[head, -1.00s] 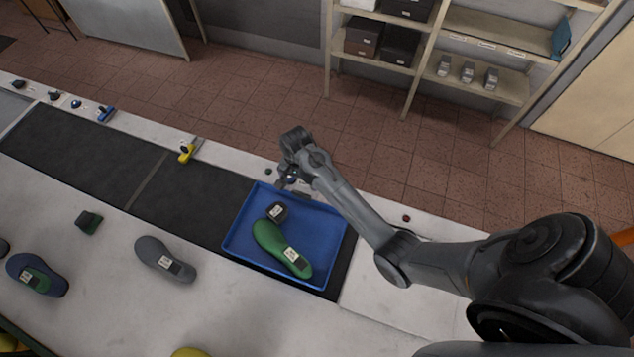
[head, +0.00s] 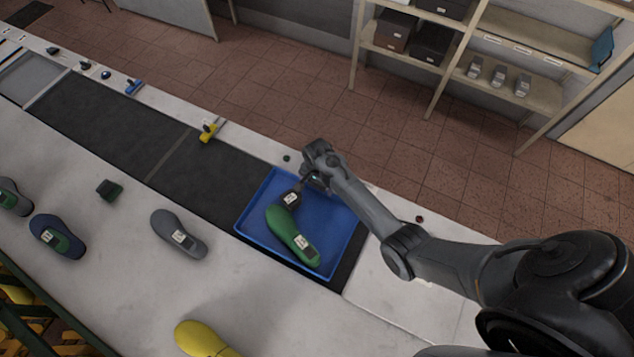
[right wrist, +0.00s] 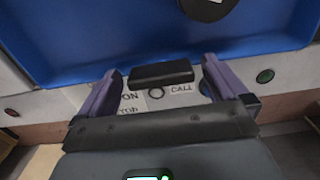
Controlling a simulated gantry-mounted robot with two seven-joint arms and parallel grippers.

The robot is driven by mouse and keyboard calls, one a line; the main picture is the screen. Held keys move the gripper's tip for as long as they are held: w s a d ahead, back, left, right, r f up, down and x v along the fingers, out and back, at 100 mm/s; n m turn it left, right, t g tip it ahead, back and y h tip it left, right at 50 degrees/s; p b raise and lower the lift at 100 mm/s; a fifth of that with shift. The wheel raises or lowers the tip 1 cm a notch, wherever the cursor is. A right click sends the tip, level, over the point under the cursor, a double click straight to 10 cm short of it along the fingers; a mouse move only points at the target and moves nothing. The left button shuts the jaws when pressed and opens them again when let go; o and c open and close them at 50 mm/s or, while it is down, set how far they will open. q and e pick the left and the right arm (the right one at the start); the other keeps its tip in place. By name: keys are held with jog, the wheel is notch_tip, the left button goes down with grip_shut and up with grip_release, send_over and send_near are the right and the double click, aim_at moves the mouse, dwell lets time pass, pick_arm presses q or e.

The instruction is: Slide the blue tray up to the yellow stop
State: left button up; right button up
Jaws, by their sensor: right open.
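The blue tray (head: 335,228) lies at the right end of the dark belt strip. It holds a green shoe last (head: 288,228) and a small dark piece with a white label (head: 291,198). The yellow stop (head: 209,131) sits at the belt's far edge, left of the tray with a clear gap. My right gripper (head: 311,182) is over the tray's far edge. In the right wrist view its two fingers are apart, with the tray's blue wall (right wrist: 130,45) just beyond them. A dark bar (right wrist: 161,73) shows between the fingers; I cannot tell what it is. My left gripper is out of view.
A blue stop-like piece (head: 133,87) stands farther left along the belt's far edge. A grey last (head: 178,234), a blue-green last (head: 56,236) and a yellow last (head: 203,340) lie on the near bench. The belt (head: 195,165) between tray and yellow stop is clear.

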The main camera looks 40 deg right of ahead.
jog(key=c, duration=1.5)
